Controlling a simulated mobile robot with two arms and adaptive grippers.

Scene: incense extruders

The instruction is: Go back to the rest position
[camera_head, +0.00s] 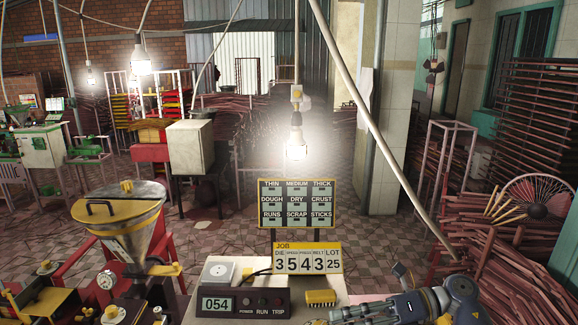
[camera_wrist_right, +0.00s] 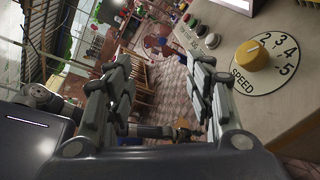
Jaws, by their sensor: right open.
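My right gripper (camera_wrist_right: 158,90) is open in the wrist view, its two grey fingers apart with nothing between them. It is beside a beige panel with a yellow speed knob (camera_wrist_right: 252,55) on a numbered white dial, and the fingers look clear of the knob. In the head view my right gripper (camera_head: 345,314) is low at the bottom right, in front of the bench, with its front part cut by the frame edge. My left gripper does not show in either view.
A black control box (camera_head: 243,304) reading 054 sits on the bench beside a yellow ribbed block (camera_head: 320,297). Behind stand a JOB number sign (camera_head: 307,259) and a label board (camera_head: 297,204). A metal hopper (camera_head: 130,225) is left; bundled sticks (camera_head: 490,240) lie right.

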